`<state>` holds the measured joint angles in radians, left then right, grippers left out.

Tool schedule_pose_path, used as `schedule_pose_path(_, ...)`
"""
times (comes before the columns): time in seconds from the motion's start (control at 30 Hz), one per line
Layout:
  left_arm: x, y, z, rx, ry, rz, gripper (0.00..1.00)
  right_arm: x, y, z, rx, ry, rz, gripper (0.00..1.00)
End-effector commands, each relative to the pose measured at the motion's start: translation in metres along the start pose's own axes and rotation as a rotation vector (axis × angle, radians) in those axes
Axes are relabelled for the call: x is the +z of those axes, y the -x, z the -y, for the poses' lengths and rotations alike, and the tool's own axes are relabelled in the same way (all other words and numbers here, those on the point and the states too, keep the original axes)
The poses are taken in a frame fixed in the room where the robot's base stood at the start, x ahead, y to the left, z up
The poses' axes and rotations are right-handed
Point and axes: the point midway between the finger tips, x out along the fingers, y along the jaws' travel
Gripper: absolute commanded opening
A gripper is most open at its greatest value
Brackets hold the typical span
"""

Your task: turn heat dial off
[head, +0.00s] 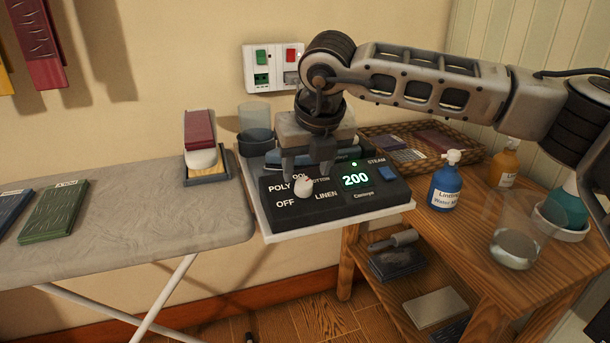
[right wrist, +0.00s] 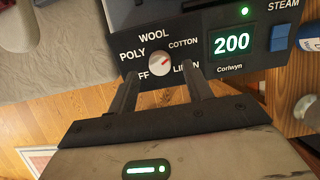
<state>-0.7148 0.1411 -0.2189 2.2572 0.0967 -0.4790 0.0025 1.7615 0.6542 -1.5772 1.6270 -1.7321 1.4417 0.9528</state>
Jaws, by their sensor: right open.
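The heat dial (head: 304,187) is a small white knob on the front of a dark control panel (head: 345,207). In the right wrist view the dial (right wrist: 160,64) has a red mark pointing to the upper right, toward COTTON. OFF is at its lower left, partly hidden by a finger. The green display (right wrist: 232,43) reads 200. My right gripper (head: 307,172) is open, its two fingers apart on either side of the dial's near area. In the right wrist view the fingertips (right wrist: 163,82) lie just below the dial, with a gap visible. My left gripper is out of view.
An ironing board (head: 130,220) extends left, with an iron (head: 203,150) on its stand. A blue bottle (head: 444,185) and a clear jug (head: 515,245) stand on the wooden table at right. A wall switch (head: 272,68) is behind.

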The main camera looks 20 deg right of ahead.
Motion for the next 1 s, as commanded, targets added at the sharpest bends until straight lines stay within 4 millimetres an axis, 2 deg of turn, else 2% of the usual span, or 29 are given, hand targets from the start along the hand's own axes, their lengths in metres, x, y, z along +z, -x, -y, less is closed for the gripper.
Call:
schedule_pose_path(0.1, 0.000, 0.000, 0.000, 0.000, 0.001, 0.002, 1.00, 0.000, -0.018, -0.001, 0.001, 0.000, -0.002, 0.50)
schedule_pose_path(0.2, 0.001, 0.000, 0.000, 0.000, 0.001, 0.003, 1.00, 0.000, -0.026, -0.001, 0.001, 0.001, 0.000, 0.50)
schedule_pose_path(0.57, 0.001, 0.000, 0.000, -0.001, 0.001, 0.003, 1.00, 0.000, -0.032, -0.001, 0.001, 0.001, 0.000, 0.50)
schedule_pose_path(0.67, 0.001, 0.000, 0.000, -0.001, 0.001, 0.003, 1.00, 0.000, -0.032, -0.001, 0.001, 0.002, 0.000, 0.28)
schedule_pose_path(0.73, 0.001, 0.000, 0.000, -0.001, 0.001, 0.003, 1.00, 0.000, -0.031, -0.001, 0.001, 0.001, 0.000, 0.09)
schedule_pose_path(1.0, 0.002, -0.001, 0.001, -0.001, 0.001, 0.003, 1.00, 0.000, -0.032, 0.000, 0.002, 0.013, 0.000, 0.07)
